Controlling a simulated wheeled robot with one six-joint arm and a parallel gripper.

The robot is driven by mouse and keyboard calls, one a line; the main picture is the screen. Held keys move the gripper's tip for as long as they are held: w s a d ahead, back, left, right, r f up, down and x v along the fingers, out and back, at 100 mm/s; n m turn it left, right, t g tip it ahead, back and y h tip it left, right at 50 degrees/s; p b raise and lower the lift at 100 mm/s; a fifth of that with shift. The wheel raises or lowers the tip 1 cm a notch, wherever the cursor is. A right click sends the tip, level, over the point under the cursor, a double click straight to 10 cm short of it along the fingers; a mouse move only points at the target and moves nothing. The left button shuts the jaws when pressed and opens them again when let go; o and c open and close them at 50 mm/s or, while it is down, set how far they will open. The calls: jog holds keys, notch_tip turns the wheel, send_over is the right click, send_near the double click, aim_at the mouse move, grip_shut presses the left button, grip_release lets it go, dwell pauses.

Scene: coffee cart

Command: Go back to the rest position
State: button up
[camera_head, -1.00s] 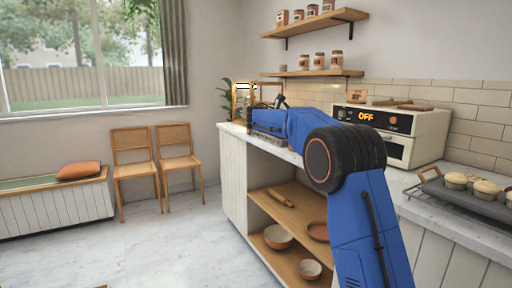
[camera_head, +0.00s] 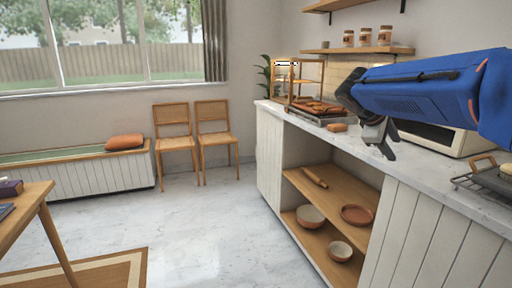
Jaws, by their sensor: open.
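My blue arm reaches in from the right over the counter, and my gripper (camera_head: 388,150) hangs at its end, black and grey, with its fingers pointing down. The gripper is open, with nothing visible between its fingers. It is above and near the front edge of the marble counter (camera_head: 440,181), in front of the white oven (camera_head: 443,139). The arm hides much of the oven.
A wooden display case (camera_head: 292,72) and a tray of baked goods (camera_head: 330,120) stand at the counter's far end. A small brown piece (camera_head: 337,128) lies beside the tray. A wire rack (camera_head: 470,181) is at right. A table (camera_head: 40,190) stands left; the middle floor is clear.

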jog(key=s+a+f+m+y, duration=0.3)
jog(key=s+f, duration=0.4)
jog(key=s, duration=0.4)
jog(key=s+a+f+m+y, duration=0.2)
jog(key=s+a+f, duration=0.3)
jog(key=s+f, duration=0.3)
jog(key=s+a+f+m+y, duration=0.3)
jog(key=s+f, duration=0.4)
jog(key=s, duration=0.6)
jog(key=shift+s+a+f+m+y, duration=0.2)
jog(key=shift+s+a+m+y, duration=0.15)
jog(key=shift+a+m, duration=0.25)
